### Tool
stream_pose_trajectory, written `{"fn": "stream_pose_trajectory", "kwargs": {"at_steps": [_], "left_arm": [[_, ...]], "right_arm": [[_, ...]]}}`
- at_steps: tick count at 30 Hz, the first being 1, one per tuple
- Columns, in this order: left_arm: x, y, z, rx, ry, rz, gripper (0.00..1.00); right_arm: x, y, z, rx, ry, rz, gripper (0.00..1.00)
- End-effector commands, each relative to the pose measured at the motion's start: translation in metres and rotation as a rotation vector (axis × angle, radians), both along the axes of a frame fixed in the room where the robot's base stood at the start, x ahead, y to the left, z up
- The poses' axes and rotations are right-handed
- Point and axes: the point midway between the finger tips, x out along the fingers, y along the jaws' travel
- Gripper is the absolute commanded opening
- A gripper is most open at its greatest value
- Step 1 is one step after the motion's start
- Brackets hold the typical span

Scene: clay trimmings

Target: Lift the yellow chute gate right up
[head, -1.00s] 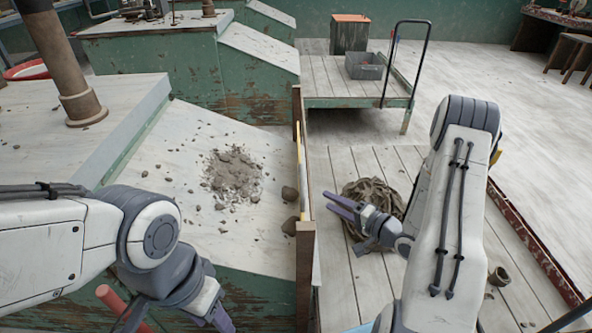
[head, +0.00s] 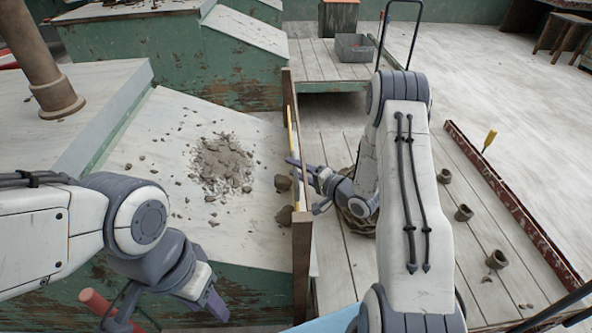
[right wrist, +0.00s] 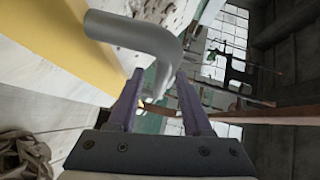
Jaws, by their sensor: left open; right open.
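The yellow chute gate (head: 290,118) shows edge-on in the head view as a thin strip along the brown wooden post and board. In the right wrist view its yellow face (right wrist: 92,55) fills the upper left, with a bent grey handle (right wrist: 135,33) in front of it. My right gripper (head: 299,169) is open beside the gate, on its right side. In the right wrist view its two purple fingers (right wrist: 158,100) are apart, with the handle's end between them; I cannot tell whether they touch it. My left gripper (head: 212,303) is open and empty at the lower left.
Clay trimmings (head: 222,163) and lumps lie on the pale sloped chute (head: 160,130) left of the gate. A coiled cloth heap (head: 356,222) is partly behind my right arm. Several small pots (head: 464,212) stand on the planks at right, beside a red-brown rail (head: 510,200).

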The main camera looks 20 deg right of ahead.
Motion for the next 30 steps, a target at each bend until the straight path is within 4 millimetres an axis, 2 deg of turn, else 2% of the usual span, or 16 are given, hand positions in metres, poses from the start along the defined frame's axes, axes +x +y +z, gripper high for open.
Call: {"fn": "stream_pose_trajectory", "kwargs": {"at_steps": [8,10,12,13,30], "left_arm": [[0.0000,0.0000,-0.0002,0.000,0.000,0.000,0.49],[0.0000,0.0000,-0.0002,0.000,0.000,0.000,0.49],[0.0001,-0.0001,-0.0002,0.000,0.000,0.000,0.49],[0.0001,-0.0001,-0.0002,0.000,0.000,0.000,0.49],[0.0001,-0.0001,-0.0002,0.000,0.000,0.000,0.49]], "right_arm": [[0.0018,0.0000,0.0000,0.000,0.000,-0.002,0.50],[0.0016,-0.0002,0.0000,0.000,0.000,-0.002,0.30],[0.0015,-0.0004,0.0000,0.000,0.000,-0.002,0.04],[0.0015,-0.0004,0.0000,0.001,0.000,-0.002,0.00],[0.0010,-0.0010,-0.0004,0.000,0.001,-0.003,0.00]]}}
